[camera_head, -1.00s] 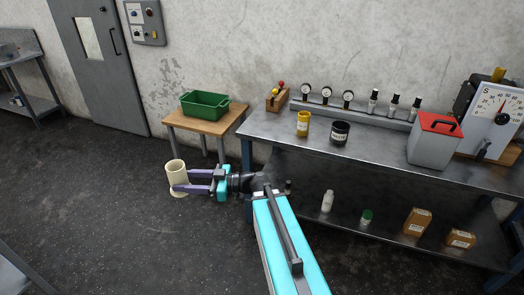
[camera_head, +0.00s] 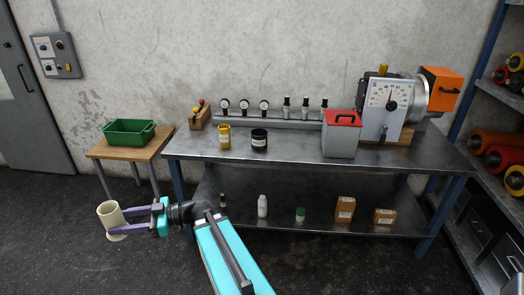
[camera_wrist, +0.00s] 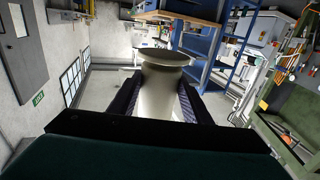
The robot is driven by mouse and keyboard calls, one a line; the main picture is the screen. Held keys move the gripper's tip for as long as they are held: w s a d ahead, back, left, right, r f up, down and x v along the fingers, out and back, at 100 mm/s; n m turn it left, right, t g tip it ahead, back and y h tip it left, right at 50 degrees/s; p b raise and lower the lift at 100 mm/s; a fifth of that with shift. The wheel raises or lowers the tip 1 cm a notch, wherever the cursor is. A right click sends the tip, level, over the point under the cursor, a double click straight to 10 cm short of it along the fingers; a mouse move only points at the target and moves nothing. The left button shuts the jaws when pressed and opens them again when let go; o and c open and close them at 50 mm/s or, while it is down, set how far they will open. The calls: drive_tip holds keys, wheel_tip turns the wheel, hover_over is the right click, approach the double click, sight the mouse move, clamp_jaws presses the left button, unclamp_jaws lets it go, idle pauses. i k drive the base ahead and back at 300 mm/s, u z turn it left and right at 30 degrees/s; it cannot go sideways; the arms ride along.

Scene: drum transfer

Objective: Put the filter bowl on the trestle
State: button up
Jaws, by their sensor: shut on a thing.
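The filter bowl, a cream cup-like cylinder (camera_head: 108,212) with a flared rim, is held upright off the floor at the lower left of the head view. My gripper (camera_head: 116,222) is shut on it, one purple finger on each side. In the wrist view the filter bowl (camera_wrist: 160,85) stands between the two dark fingers, its flange towards the top of the picture. No thing is clearly marked as the trestle; a small wood-topped table (camera_head: 102,151) stands behind the bowl, and I cannot tell whether it is the trestle.
A green tub (camera_head: 129,132) takes up much of the small table. The long metal workbench (camera_head: 300,158) holds a yellow jar (camera_head: 224,137), a black jar (camera_head: 259,140), a red-lidded bin (camera_head: 341,134) and a dial machine (camera_head: 388,105). A roller rack (camera_head: 500,140) stands at the right.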

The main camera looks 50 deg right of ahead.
sight(279, 149)
drive_tip(key=k, duration=0.95)
drive_tip(key=u, duration=0.35)
drive_tip(key=i, duration=1.7)
drive_tip(key=z, duration=0.55)
drive_tip(key=i, duration=0.7)
drive_tip(key=z, duration=0.4)
